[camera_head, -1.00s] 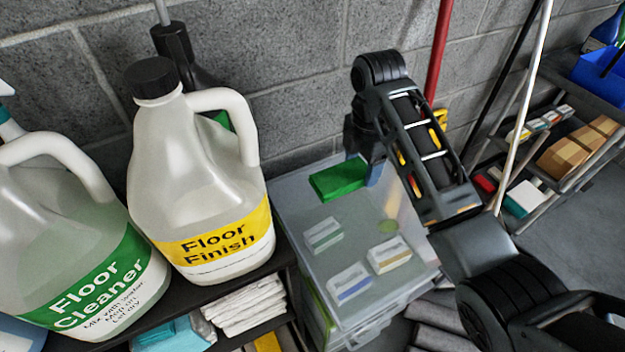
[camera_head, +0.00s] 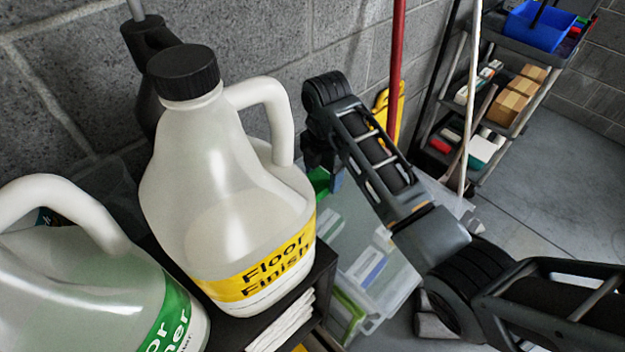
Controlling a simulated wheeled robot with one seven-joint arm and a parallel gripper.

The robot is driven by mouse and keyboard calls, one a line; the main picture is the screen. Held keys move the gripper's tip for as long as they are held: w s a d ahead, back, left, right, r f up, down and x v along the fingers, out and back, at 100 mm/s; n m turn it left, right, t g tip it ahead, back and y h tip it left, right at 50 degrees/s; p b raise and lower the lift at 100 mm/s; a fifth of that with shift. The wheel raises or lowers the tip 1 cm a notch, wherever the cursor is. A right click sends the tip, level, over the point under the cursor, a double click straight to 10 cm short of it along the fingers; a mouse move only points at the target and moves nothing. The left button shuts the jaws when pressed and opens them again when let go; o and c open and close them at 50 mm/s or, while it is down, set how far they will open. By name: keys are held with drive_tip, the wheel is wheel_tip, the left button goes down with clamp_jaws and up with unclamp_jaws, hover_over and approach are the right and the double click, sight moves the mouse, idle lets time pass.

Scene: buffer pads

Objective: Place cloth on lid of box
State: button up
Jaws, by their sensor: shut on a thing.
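My gripper (camera_head: 333,178) is shut on a green, flat, block-like piece (camera_head: 319,181), which I take to be the cloth. The piece is mostly hidden behind the Floor Finish jug and its handle. A translucent box (camera_head: 352,226) stands below and around it, its lid partly covered by the jug and my arm. I cannot tell whether the green piece touches the lid. White labelled packs (camera_head: 369,268) show at the box; whether they lie on the lid or under it is unclear.
A Floor Finish jug (camera_head: 225,200) and a green-labelled jug (camera_head: 85,275) stand on a dark shelf (camera_head: 322,270) at left, close to the box. Folded white cloths (camera_head: 285,325) lie below. A red pole (camera_head: 397,70), white pole (camera_head: 472,100) and cart (camera_head: 500,140) are behind right.

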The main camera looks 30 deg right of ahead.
drive_tip(key=shift+f, duration=0.15)
drive_tip(key=shift+f, duration=0.15)
drive_tip(key=o, duration=1)
drive_tip(key=shift+o, duration=0.2)
wheel_tip(320, 180, up, 12)
drive_tip(key=p, duration=0.3)
drive_tip(key=shift+w, duration=0.15)
